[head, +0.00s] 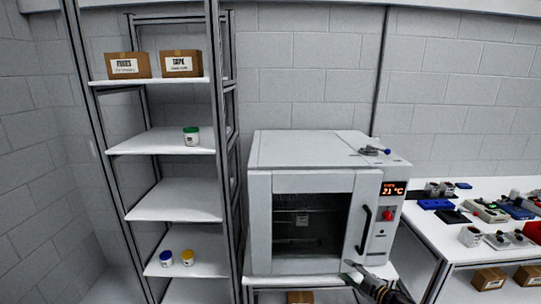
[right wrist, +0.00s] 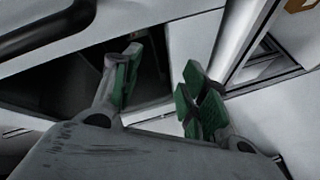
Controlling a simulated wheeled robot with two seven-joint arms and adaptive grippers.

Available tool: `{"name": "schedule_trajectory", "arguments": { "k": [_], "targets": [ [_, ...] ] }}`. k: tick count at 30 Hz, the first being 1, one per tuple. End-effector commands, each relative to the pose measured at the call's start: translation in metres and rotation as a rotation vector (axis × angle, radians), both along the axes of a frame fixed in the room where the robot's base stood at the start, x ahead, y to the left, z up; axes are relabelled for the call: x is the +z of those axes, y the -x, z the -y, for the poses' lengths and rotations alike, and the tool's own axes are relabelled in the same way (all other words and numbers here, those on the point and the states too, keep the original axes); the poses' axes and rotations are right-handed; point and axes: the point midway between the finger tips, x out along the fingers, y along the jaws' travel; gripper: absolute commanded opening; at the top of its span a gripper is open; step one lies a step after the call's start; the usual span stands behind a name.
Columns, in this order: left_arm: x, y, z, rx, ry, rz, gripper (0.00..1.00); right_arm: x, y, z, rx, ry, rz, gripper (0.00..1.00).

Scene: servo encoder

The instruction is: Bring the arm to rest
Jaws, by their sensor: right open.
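My right gripper (head: 350,272) shows at the bottom of the head view, low in front of the white oven's lower right corner. In the right wrist view its green-padded fingers (right wrist: 157,88) stand apart with nothing between them, so it is open and empty. The dark oven handle (right wrist: 50,32) is at the upper left of that view, apart from the fingers. My left gripper is not in view.
The white oven (head: 315,181) has its door shut and a lit display (head: 393,188). A shelf rack (head: 175,198) with boxes and jars stands left. A white table (head: 420,228) with mugs and devices stands right. A box (head: 489,278) sits below it.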

Motion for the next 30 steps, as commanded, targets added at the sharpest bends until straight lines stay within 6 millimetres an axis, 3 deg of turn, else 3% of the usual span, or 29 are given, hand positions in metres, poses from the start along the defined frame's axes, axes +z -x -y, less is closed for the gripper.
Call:
{"name": "schedule_trajectory", "arguments": {
  "k": [1,3,12,20,30],
  "targets": [
    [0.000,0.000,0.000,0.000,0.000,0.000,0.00,-0.025,0.011,0.001,-0.039,-0.023,-0.042,0.44],
    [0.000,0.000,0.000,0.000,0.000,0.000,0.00,-0.054,0.025,0.003,-0.092,-0.051,-0.096,0.44],
    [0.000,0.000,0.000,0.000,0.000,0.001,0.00,-0.171,0.099,0.013,-0.307,-0.143,-0.327,0.44],
    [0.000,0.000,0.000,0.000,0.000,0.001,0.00,-0.259,0.179,0.014,-0.474,-0.195,-0.526,0.44],
    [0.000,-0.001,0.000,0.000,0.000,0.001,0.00,-0.353,0.305,0.007,-0.669,-0.236,-0.786,0.44]
  ]
}}
